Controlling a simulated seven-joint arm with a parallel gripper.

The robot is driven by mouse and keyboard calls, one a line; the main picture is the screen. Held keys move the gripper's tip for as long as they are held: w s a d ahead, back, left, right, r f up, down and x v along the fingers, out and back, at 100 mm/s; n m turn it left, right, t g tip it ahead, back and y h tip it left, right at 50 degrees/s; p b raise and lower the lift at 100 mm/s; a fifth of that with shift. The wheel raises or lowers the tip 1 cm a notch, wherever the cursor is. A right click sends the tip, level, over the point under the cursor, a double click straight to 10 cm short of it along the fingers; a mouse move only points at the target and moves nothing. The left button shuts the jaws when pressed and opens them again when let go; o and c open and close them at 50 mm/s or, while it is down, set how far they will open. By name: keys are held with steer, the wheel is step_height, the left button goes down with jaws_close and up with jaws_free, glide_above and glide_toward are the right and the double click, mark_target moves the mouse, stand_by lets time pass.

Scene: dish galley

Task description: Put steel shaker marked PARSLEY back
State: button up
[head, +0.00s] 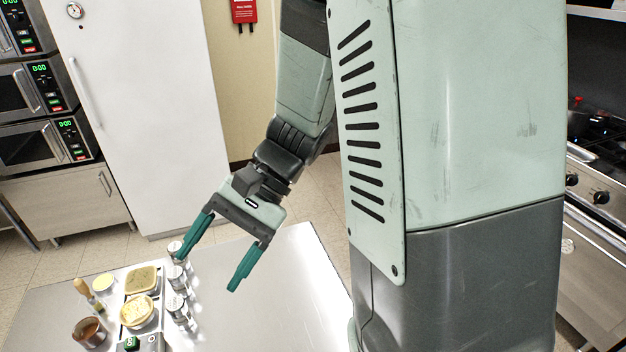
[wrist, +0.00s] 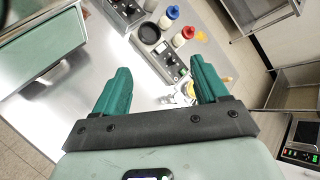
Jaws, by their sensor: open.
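Several steel shakers stand in a row on the steel counter (head: 282,290) in the head view: a far one (head: 175,250), a middle one (head: 177,277) and a near one (head: 177,309). Their markings are too small to read, so I cannot tell which is PARSLEY. My gripper (head: 206,274) is open, with teal fingers spread above the counter. Its left finger overlaps the far shakers in the picture; I cannot tell whether it touches. Nothing is visibly held. In the wrist view, small shiny items (wrist: 180,95) show partly behind the right finger.
Left of the shakers are food pans (head: 141,280), a yellow dish (head: 103,283), a wooden-handled item (head: 83,288), a brown cup (head: 90,332) and a green-topped device (head: 131,344). Red-capped (wrist: 185,35) and blue-capped (wrist: 170,16) bottles show in the wrist view. The counter's right part is clear.

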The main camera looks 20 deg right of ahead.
steer(key=s+d+r+n+t+h, duration=0.5)
steer(key=s+d+r+t+h, duration=0.2)
steer(key=r, duration=0.7)
steer(key=d+t+h, duration=0.2)
steer(key=d, duration=0.2)
steer(key=shift+s+d+r+t, duration=0.15)
steer(key=shift+d+t, duration=0.05)
steer(key=shift+t, duration=0.2)
